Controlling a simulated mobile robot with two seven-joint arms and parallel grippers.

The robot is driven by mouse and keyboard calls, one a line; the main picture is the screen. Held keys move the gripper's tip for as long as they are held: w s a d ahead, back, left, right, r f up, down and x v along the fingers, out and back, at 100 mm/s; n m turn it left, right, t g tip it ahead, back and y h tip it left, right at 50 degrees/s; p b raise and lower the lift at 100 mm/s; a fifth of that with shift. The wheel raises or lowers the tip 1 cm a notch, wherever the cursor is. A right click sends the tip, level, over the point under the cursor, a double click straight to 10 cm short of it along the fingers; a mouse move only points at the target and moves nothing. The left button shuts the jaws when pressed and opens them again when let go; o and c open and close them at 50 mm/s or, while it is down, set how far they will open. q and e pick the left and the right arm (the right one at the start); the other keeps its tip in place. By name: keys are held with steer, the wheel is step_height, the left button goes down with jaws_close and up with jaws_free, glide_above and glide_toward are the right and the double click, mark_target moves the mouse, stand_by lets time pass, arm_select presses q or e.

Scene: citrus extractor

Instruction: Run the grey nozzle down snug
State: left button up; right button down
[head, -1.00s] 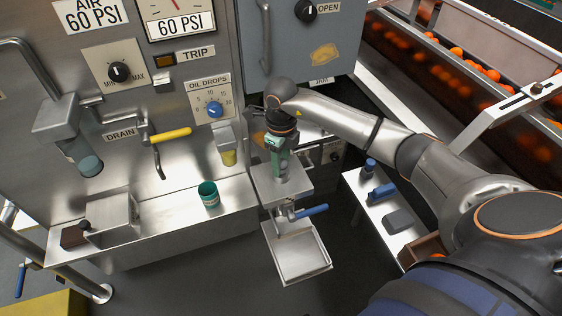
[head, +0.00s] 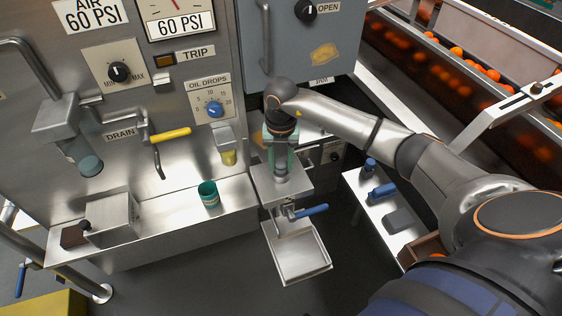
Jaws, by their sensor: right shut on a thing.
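My right gripper (head: 281,165) points straight down over the metal block (head: 264,184) in front of the panel. It is shut on a small grey part at the top of this block, which I take to be the grey nozzle (head: 281,177). The fingers and the gripper's greenish body hide most of it, so I cannot tell how closely it sits against the block. My left gripper is out of view.
A blue-handled valve (head: 311,210) sits below the block, above a square metal tray (head: 298,260). A teal cup (head: 209,194) stands on the ledge to the left. A side shelf (head: 391,208) with blue-handled tools lies to the right. A yellow-handled drain valve (head: 170,134) is on the panel.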

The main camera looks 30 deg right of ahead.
steer(key=c, duration=0.7)
jaws_free()
steer(key=n, duration=1.2)
steer(key=shift+c, duration=0.3)
